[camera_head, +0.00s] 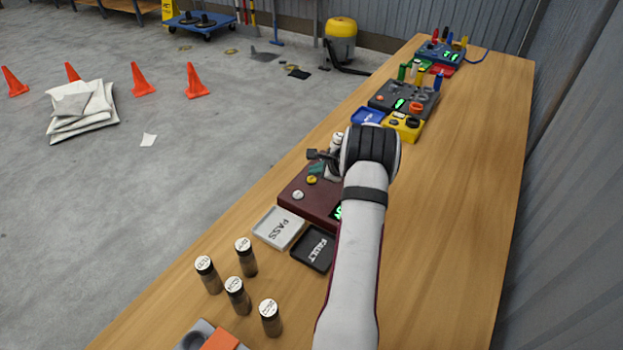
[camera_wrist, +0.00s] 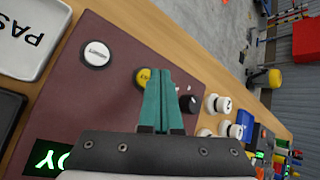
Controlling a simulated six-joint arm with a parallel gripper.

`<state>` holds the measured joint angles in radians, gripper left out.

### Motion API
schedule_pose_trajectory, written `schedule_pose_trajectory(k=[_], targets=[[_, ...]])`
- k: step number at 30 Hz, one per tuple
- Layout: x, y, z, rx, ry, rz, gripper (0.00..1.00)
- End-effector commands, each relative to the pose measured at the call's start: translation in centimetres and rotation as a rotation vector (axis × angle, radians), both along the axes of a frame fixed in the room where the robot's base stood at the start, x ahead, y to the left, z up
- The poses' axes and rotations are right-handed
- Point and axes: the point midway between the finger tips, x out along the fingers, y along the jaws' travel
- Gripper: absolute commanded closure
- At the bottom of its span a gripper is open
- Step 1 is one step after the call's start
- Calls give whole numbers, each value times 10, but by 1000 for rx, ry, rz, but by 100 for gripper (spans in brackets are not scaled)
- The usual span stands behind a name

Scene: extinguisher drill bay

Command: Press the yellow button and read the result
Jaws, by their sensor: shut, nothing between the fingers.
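A maroon box (camera_head: 300,198) sits on the bench, and it also fills much of the wrist view (camera_wrist: 110,105). The yellow button (camera_wrist: 142,77) is on its top, between a white button (camera_wrist: 95,53) and a dark button (camera_wrist: 188,104). The yellow button also shows in the head view (camera_head: 311,180). My gripper (camera_wrist: 160,71) is shut and empty, with teal fingers; its tips are just beside the yellow button and overlap its edge in the picture. I cannot tell whether they touch it. A green-lit display (camera_wrist: 48,158) is partly hidden by my gripper; the letters "DY" show.
A white PASS tray (camera_head: 265,234) and a black FAULT tray (camera_head: 300,250) lie in front of the box. Several dark vials with white caps (camera_head: 237,296) stand nearer. The bench's right side (camera_head: 455,200) is clear.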

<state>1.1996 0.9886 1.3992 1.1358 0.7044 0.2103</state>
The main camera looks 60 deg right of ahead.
Motion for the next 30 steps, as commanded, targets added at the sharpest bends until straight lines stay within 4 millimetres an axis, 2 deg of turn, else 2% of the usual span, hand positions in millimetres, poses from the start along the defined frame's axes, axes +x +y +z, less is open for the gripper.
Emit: schedule_pose_trajectory(k=[30], targets=[[0,0,-9,0,0,0,100]])
